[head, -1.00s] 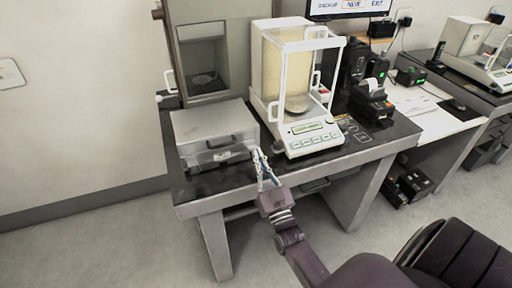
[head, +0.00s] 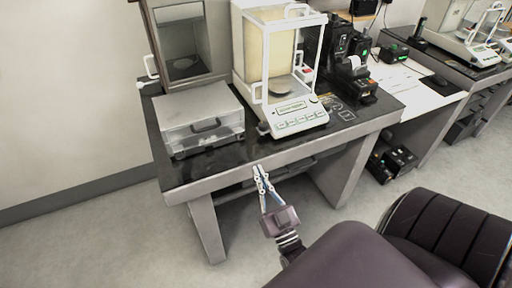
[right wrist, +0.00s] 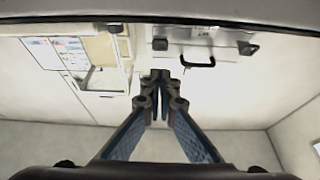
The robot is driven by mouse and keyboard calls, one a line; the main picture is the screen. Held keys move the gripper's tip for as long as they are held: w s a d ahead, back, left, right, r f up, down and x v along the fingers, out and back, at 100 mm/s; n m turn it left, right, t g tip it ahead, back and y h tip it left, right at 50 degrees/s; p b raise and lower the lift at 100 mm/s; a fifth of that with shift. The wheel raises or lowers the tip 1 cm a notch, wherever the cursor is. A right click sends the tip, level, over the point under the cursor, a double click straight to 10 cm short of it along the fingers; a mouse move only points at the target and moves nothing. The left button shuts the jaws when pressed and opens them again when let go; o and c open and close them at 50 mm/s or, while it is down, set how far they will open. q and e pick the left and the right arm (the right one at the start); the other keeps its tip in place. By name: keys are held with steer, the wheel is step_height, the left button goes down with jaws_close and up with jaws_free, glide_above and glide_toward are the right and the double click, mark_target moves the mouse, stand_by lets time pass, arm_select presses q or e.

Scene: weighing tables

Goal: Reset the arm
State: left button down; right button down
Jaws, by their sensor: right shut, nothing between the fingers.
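My right gripper (head: 257,169) is shut and empty. In the head view it appears just in front of the table's front edge, apart from the silver case. In the right wrist view its fingertips (right wrist: 160,80) are together. The silver case (head: 198,110) with a dark handle lies closed on the left of the dark table (head: 185,172). The case also shows in the right wrist view (right wrist: 232,42), beyond the fingertips. My left gripper is not in view.
A white balance (head: 290,112) with a glass enclosure stands right of the case. A grey cabinet (head: 150,40) is behind. A small printer (head: 355,85) and papers (head: 405,75) are further right. The floor (head: 110,240) left of the table is clear.

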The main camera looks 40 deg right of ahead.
stand_by(0.5)
steer(key=s+a+f+n+g+y, duration=0.1)
steer(key=s+a+f+g+y, duration=0.15)
steer(key=f, duration=0.75)
steer(key=s+a+f+n+g+y, duration=0.1)
steer(key=s+a+f+g, duration=0.2)
steer(key=f, duration=0.8)
steer(key=s+a+f+n+g+y, duration=0.1)
steer(key=a+f+g+y, duration=0.2)
steer(key=f, duration=0.7)
steer(key=s+a+f+n+g, duration=0.1)
steer(key=s+a+f+g, duration=0.2)
steer(key=s+f+g, duration=0.85)
steer(key=s+f, duration=0.3)
steer(key=s, duration=0.6)
steer(key=s+d+f+n+g+h, duration=0.1)
steer(key=s+f, duration=0.4)
steer(key=s, duration=0.5)
steer(key=shift+s, duration=0.3)
steer(key=c, duration=2.7)
jaws_free()
